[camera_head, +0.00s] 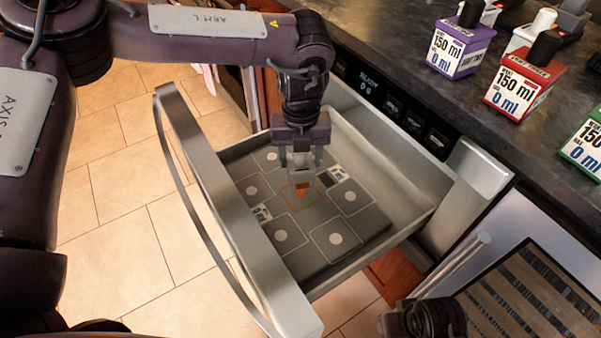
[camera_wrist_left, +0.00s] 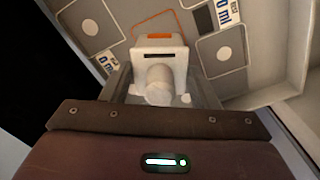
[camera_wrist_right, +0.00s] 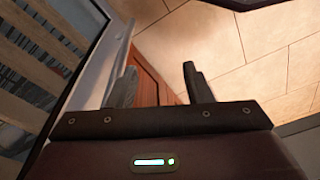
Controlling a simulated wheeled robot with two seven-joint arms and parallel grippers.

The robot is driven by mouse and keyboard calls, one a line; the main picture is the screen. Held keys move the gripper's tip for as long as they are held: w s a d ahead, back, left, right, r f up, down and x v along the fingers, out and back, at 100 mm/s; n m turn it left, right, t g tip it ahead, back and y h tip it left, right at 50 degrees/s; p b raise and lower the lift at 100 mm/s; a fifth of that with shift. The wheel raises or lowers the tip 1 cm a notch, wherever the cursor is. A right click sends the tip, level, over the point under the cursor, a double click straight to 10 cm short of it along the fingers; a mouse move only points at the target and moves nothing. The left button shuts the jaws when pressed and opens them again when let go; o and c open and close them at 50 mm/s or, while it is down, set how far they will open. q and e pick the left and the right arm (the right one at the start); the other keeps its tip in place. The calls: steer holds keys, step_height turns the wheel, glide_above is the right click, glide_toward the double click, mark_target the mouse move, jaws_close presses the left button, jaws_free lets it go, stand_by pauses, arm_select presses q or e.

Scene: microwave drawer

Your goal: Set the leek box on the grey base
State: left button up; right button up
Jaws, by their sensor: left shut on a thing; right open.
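My left gripper (camera_head: 303,160) points down over the open drawer. It is shut on a white box with an orange stripe and a pale round knob (camera_wrist_left: 160,60). I cannot read a name on it. The grey base (camera_head: 336,262) lies in the drawer, with several outlined places, each with a pale disc. The held box hangs over the orange-outlined place; I cannot tell whether it touches. The outline shows in the left wrist view beyond the box. My right gripper (camera_wrist_right: 160,75) is open and empty, low by a cabinet front.
The open drawer has a metal front (camera_head: 235,215) with a long curved handle. A purple box (camera_head: 460,47), a red box (camera_head: 517,85) and a green box (camera_head: 585,145) stand on the dark counter (camera_head: 405,45). Tiled floor is clear at left.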

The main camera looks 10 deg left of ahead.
mark_target(300, 172)
arm_select(q)
step_height(300, 172, down, 5)
steer(key=shift+r+b, duration=0.2)
steer(key=shift+b, duration=0.15)
steer(key=shift+f, duration=0.25)
arm_select(e)
steer(key=shift+w+a+f+t, duration=0.2)
steer(key=shift+a+t, duration=0.1)
steer(key=shift+a, duration=0.2)
arm_select(q)
steer(key=shift+f, duration=0.15)
steer(key=o, duration=1.1)
